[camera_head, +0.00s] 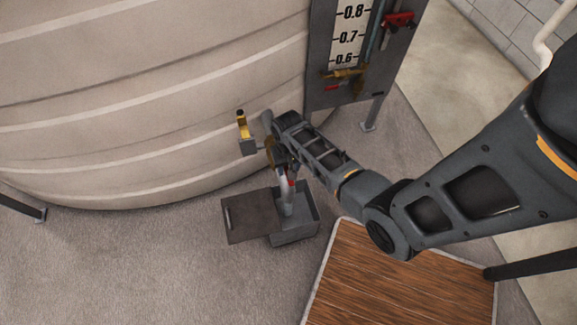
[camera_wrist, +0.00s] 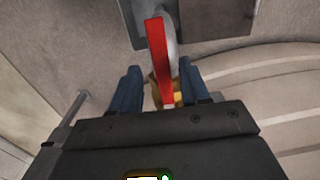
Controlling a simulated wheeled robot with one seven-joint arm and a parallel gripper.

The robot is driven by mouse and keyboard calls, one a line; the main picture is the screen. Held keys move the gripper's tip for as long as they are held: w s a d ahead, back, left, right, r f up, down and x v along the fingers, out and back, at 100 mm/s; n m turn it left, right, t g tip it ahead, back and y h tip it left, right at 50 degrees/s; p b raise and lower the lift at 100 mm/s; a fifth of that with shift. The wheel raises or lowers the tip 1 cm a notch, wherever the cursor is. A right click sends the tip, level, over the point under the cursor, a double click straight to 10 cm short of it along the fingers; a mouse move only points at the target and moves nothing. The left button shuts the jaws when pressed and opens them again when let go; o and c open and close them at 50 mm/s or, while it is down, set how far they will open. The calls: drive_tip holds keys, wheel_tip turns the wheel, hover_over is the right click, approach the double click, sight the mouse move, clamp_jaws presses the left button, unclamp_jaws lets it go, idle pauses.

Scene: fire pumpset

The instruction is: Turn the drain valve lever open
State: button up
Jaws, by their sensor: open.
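The drain valve's red lever (camera_wrist: 158,58) stands out in the middle of the wrist view, in front of a pale pipe. My gripper (camera_wrist: 159,84) is open, with one blue-grey finger on each side of the lever. Its lower end lies between the fingers in that picture; I cannot tell whether either finger touches it. Brass-coloured valve parts (camera_wrist: 178,92) show behind the lever. In the head view, a small bit of the red lever (camera_head: 291,183) shows below my gripper (camera_head: 277,150), by the tank's lower wall. My arm hides most of the valve there.
A grey open box (camera_head: 293,238) with a dark lid (camera_head: 250,215) stands on the floor under the pipe. A yellow handle (camera_head: 242,125) sits left of my gripper, near the tank (camera_head: 130,90). A gauge panel (camera_head: 350,60) stands behind; a wood-topped platform (camera_head: 400,280) is at front right.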

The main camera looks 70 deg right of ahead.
wheel_tip(320, 180, up, 7)
drive_tip(key=shift+p, duration=0.35)
drive_tip(key=shift+r, duration=0.1)
idle(0.4)
drive_tip(key=shift+s+a, duration=0.1)
drive_tip(key=shift+s, duration=0.15)
drive_tip(key=s+a+r+n+t+h, duration=0.3)
drive_tip(key=s+a+r+n+t, duration=0.4)
drive_tip(key=s+a, duration=0.3)
drive_tip(key=s+a+r+n+t+y, duration=0.1)
drive_tip(key=s+a+r+t, duration=0.1)
drive_tip(key=r, duration=0.7)
drive_tip(key=s+a+r+n+t+y, duration=0.1)
drive_tip(key=s+a+r+t, duration=0.1)
drive_tip(key=a+r, duration=0.3)
drive_tip(key=s+a+r+n+t+y, duration=0.1)
drive_tip(key=s+a+r+t, duration=0.2)
drive_tip(key=r, duration=1)
drive_tip(key=shift+a+r+t, duration=0.3)
drive_tip(key=shift+a+t, duration=0.1)
drive_tip(key=shift+t, duration=0.1)
